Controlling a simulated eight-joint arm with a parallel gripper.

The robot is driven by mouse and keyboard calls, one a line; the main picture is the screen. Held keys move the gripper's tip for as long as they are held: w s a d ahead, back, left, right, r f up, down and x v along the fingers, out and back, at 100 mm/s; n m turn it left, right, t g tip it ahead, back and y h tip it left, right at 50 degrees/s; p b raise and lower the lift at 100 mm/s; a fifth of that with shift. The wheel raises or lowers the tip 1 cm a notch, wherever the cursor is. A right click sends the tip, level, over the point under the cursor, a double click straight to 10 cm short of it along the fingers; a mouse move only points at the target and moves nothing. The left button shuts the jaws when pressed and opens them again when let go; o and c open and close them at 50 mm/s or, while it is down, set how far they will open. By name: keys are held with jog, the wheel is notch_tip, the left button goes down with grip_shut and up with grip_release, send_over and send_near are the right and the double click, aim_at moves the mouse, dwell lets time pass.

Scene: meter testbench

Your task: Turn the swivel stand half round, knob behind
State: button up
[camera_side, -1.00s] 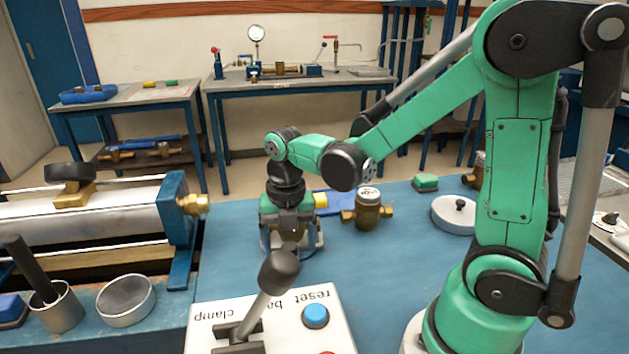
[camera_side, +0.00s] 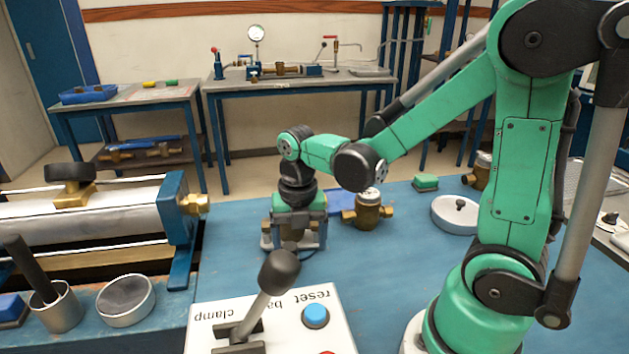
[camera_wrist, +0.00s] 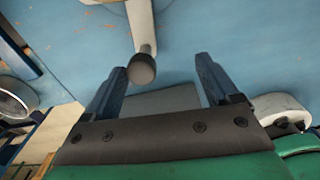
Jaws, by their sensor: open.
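A low white round disc with a small dark knob (camera_side: 460,204), which looks like the swivel stand (camera_side: 448,218), sits on the blue bench right of the middle in the side view. The knob stands up a little behind the disc's middle. I cannot make out the disc for sure in the wrist view.
The brass meter (camera_side: 367,210) stands close right of my gripper. A black-knobbed lever (camera_side: 279,268) rises from a white control box (camera_side: 330,325) in front. A long test rig (camera_side: 120,220) lies at left.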

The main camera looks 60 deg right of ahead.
jog(key=shift+o, duration=1.4)
jog(key=shift+r, duration=2.75)
